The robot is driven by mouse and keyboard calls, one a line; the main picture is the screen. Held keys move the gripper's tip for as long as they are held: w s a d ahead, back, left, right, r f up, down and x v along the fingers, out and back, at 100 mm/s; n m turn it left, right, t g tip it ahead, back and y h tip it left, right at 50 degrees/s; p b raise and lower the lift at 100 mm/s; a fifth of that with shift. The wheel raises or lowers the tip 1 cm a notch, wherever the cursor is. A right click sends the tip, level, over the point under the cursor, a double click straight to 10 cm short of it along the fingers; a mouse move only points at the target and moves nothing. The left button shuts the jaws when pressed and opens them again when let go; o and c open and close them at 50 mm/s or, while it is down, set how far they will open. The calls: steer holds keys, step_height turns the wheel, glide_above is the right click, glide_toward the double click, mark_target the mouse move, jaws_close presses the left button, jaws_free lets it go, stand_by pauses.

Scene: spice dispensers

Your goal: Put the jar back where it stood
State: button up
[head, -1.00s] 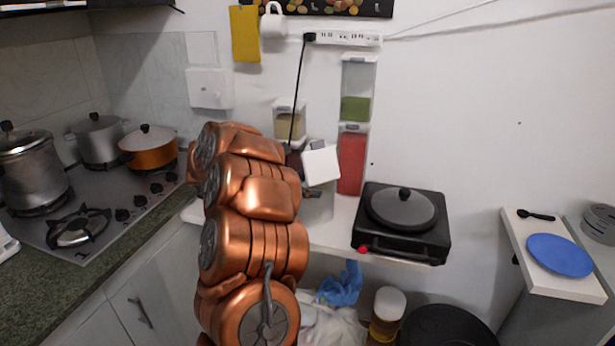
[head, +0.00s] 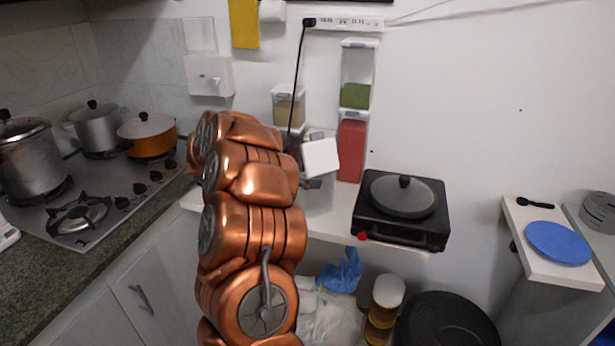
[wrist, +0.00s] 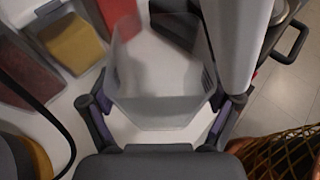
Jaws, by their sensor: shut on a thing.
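My gripper (wrist: 160,100) is shut on a clear, pale jar (wrist: 160,75), with one finger on each side of it. In the head view the jar's white lid (head: 320,156) shows tilted toward the camera above the white shelf (head: 325,222). My gripper (head: 312,184) is mostly hidden there by my copper arm. Whether the jar touches the shelf cannot be told. Behind and to its right, a jar with green contents (head: 355,95) stands on a jar with red contents (head: 350,150). A jar with yellowish contents (head: 289,108) is behind to the left.
A black hot plate with a grey lid (head: 402,205) stands on the shelf to the right. A black cable (head: 297,85) hangs from the power strip (head: 345,24) down behind my arm. A stove with pots (head: 95,195) is at the left. A blue plate (head: 558,243) lies far right.

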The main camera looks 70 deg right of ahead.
steer(key=shift+f+b, duration=0.5)
steer(key=shift+b, duration=0.25)
steer(key=o, duration=1.6)
steer(key=shift+c, duration=0.2)
steer(key=shift+w+a, duration=0.1)
steer(key=v, duration=1.1)
steer(key=shift+w+a+r, duration=0.2)
steer(key=shift+a, duration=0.1)
